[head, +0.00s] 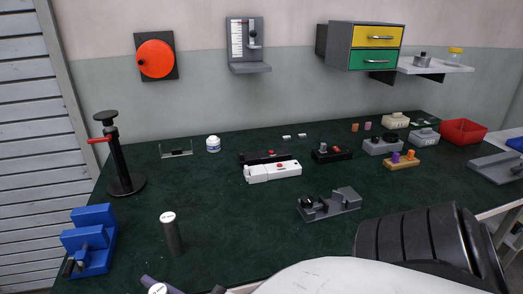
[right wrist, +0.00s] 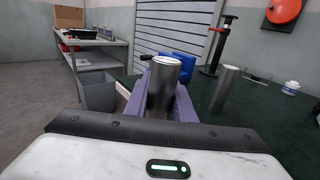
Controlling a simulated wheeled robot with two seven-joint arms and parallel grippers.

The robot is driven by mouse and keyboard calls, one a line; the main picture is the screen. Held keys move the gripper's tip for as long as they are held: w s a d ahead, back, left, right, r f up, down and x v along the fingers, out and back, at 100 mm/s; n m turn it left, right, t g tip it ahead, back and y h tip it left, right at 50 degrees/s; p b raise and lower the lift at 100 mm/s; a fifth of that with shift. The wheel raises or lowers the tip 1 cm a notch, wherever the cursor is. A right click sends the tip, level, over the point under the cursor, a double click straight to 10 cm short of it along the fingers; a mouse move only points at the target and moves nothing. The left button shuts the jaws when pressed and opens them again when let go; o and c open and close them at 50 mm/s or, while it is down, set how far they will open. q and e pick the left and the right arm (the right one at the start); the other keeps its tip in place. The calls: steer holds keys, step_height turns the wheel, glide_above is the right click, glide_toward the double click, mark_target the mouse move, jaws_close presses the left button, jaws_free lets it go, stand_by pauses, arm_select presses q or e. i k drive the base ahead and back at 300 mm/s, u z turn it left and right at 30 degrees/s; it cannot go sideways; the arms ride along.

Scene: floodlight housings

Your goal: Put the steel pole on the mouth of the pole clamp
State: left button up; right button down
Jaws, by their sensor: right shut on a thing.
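A steel pole (right wrist: 165,74), a short bright cylinder, stands upright between the purple fingers of my right gripper (right wrist: 166,105) in the right wrist view. The gripper is shut on it. In the head view only its pale round top (head: 157,288) shows at the bottom edge; the rest is cut off. A blue block device with two raised jaws and a dark screw handle (head: 91,240), which looks like the pole clamp, sits at the table's left front, left of and beyond the held pole. In the wrist view it is partly hidden behind the pole. My left gripper is not in view.
A second steel cylinder (head: 171,235) stands upright close to the held pole, right of the blue device. A black stand with a red lever (head: 122,160) rises behind. A grey fixture (head: 328,204) lies mid-table. The green tabletop (head: 215,200) between them is clear.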

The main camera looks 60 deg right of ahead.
mark_target(332, 206)
steer(key=u, duration=0.9)
steer(key=k, duration=1.2)
steer(key=z, duration=1.9)
steer(key=i, duration=0.5)
steer(key=z, duration=0.05)
